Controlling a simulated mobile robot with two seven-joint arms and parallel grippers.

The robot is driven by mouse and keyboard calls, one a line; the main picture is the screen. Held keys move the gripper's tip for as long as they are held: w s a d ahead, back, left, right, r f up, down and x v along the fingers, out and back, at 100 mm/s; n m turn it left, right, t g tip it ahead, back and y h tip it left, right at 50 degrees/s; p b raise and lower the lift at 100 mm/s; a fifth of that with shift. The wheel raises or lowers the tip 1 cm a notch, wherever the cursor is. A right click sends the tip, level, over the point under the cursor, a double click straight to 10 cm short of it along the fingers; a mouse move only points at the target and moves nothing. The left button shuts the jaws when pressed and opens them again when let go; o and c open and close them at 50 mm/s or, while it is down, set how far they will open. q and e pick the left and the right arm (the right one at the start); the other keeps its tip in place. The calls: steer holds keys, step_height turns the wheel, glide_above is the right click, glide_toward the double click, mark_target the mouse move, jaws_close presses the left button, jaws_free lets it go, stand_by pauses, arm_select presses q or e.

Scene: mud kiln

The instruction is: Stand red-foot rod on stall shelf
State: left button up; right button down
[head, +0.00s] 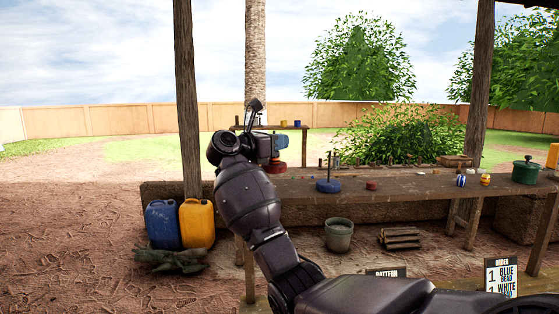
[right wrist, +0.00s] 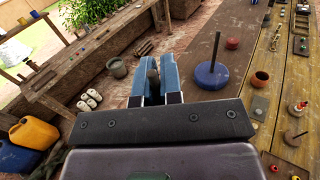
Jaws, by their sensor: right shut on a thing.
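My right gripper (head: 270,146) is shut, its blue fingers (right wrist: 155,88) closed on a dark upright piece (right wrist: 152,72) that looks like the rod. A red foot (head: 276,167) shows just under the fingers in the head view, level with the workbench's left end; my wrist hides most of the rod. The foot is hidden in the right wrist view. The shelf (head: 240,128), with small cups on it, is behind the gripper in the head view, apart from the foot as far as I can tell. My left gripper is not in view.
A blue-foot rod (head: 328,186) stands on the workbench (head: 420,187), with a red cup (head: 371,186) beside it. A green pot (head: 525,172) is at its right end. Blue (head: 162,224) and yellow (head: 197,222) jerrycans stand by the wooden post (head: 187,100). A bucket (head: 339,236) is on the ground.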

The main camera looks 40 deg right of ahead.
mark_target(273, 163)
steer(key=shift+f+p, duration=0.3)
steer(key=shift+f, duration=2.3)
steer(key=shift+f, duration=0.15)
steer(key=c, duration=1.3)
jaws_free()
